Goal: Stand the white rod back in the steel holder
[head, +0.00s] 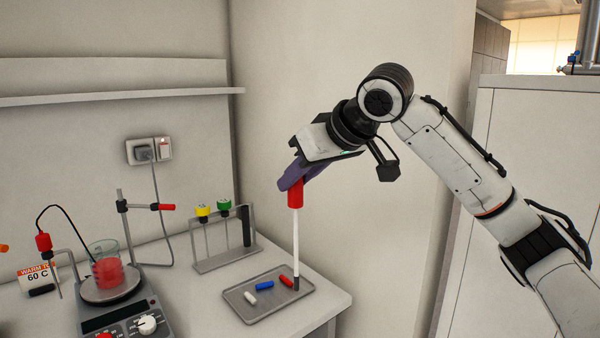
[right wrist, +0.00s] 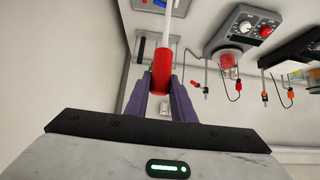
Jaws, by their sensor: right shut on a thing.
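The white rod (head: 296,235) has a red grip (head: 295,195) at its top and a dark lower tip. It hangs roughly upright over the right part of the tray; I cannot tell whether the tip touches it. My right gripper (head: 293,180) is shut on the red grip with its purple fingers. In the right wrist view the red grip (right wrist: 162,79) sits between the fingers, with the white shaft (right wrist: 173,25) running away from them. The steel holder (head: 228,261) stands left of the rod, behind the tray. It holds a yellow-capped and a green-capped piece and a black piece at its right end. My left gripper is out of view.
The grey tray (head: 253,313) carries small white, blue and red bars. A hotplate (head: 120,320) with a beaker of red liquid (head: 108,272) stands at left, beside a clamp stand (head: 122,215). The counter's right edge is close to the tray.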

